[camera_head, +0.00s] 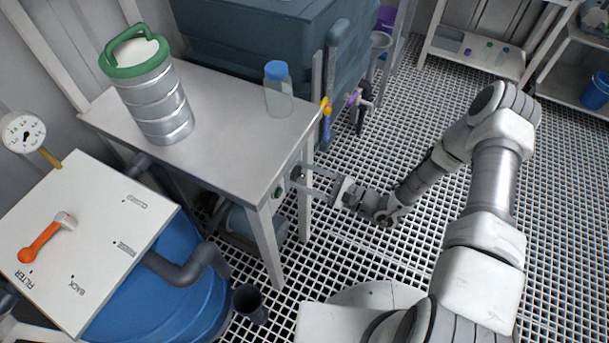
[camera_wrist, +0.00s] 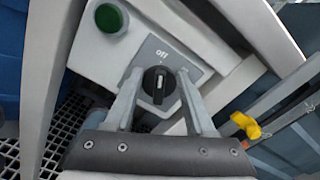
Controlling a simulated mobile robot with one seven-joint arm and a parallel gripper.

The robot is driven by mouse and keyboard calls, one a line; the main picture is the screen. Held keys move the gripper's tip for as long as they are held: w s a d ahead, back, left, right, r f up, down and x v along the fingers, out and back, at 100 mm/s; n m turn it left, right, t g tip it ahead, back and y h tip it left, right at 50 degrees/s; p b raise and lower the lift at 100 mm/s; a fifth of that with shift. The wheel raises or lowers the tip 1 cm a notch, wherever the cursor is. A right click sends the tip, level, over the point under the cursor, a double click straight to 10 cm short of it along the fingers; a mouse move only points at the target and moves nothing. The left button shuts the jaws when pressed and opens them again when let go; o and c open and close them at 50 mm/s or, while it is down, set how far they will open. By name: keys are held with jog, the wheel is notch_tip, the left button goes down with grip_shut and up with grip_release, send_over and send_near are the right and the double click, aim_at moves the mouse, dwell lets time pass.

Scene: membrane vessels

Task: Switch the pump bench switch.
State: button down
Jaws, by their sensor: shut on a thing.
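The pump bench switch (camera_wrist: 158,87) is a round black knob with a pale pointer line, on a grey plate marked "off" above it. The pointer stands nearly upright in the wrist view, toward the "off" mark. My gripper (camera_wrist: 159,79) is shut on the knob, one finger at each side. In the head view my gripper (camera_head: 298,180) reaches from the right to the front edge of the bench (camera_head: 228,122), where the fingers hide most of the switch. A green round button or lamp (camera_wrist: 110,17) sits left of the switch.
On the bench stand a metal canister with a green lid (camera_head: 150,85) and a clear jar with a blue cap (camera_head: 278,90). A blue tank with a white panel (camera_head: 85,235) and orange lever stands at left. A yellow valve handle (camera_wrist: 246,125) is close at right. Grated floor lies open at right.

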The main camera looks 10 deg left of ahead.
jog(key=shift+m, duration=0.4)
jog(key=m, duration=0.1)
jog(key=m+p, duration=0.1)
jog(key=m, duration=0.2)
jog(key=shift+w+d+r+m, duration=0.1)
jog(key=shift+w+d+m, duration=0.05)
jog(key=shift+w+m, duration=0.2)
jog(key=m, duration=0.2)
jog(key=m+p, duration=0.1)
jog(key=m, duration=0.3)
jog(key=shift+w+d+m, duration=0.1)
jog(key=shift+w+m, duration=0.15)
jog(key=shift+f, duration=0.2)
jog(key=shift+c, duration=1.3)
grip_release()
jog(key=p+v, duration=0.1)
jog(key=v, duration=1.6)
jog(key=shift+s+d, duration=0.15)
jog(key=shift+d, duration=0.05)
